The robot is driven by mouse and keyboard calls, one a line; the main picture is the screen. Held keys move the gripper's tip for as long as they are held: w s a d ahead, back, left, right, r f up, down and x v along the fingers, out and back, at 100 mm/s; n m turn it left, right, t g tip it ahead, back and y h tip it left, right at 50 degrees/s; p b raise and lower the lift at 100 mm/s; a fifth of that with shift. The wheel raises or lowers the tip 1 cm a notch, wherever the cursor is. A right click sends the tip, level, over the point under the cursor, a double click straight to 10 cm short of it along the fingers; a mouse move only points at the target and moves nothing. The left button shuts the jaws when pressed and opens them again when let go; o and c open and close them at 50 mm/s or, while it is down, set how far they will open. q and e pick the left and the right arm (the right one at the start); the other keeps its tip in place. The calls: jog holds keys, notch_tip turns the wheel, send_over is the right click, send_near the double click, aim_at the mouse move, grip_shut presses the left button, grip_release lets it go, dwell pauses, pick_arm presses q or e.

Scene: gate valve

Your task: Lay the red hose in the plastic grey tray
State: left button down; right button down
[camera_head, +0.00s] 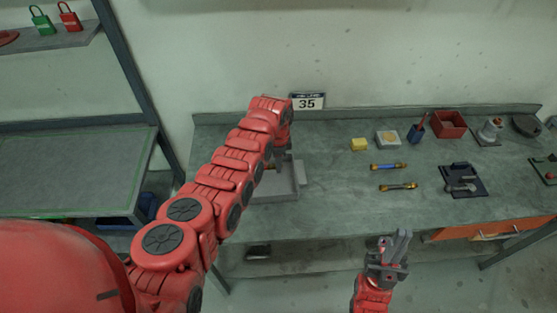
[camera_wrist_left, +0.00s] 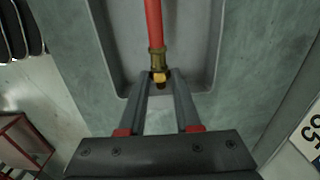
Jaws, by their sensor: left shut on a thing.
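The red hose (camera_wrist_left: 154,22), with a brass end fitting, shows in the left wrist view. My left gripper (camera_wrist_left: 160,76) is shut on its brass end. The hose runs away from the fingers over the grey tray (camera_wrist_left: 215,45); I cannot tell whether it touches the tray floor, and its far end is out of frame. In the head view the tray (camera_head: 299,176) sits on the bench, partly covered by my left arm, which also hides the hose. My right gripper (camera_head: 401,238) is in front of the bench, away from the tray; its finger gap is unclear.
Two short hoses, one blue (camera_head: 388,166) and one dark (camera_head: 398,187), lie right of the tray.

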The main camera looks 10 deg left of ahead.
pick_arm(q)
jog(key=f+b, duration=0.1)
jog(key=f, duration=0.1)
jog(key=f+b, duration=0.2)
jog(key=f, duration=0.1)
jog(key=shift+w+f+b, duration=0.25)
jog(key=shift+f+b, duration=0.1)
jog(key=shift+s+f+b, duration=0.1)
jog(key=shift+f+b, duration=0.75)
jog(key=c, duration=0.5)
grip_release()
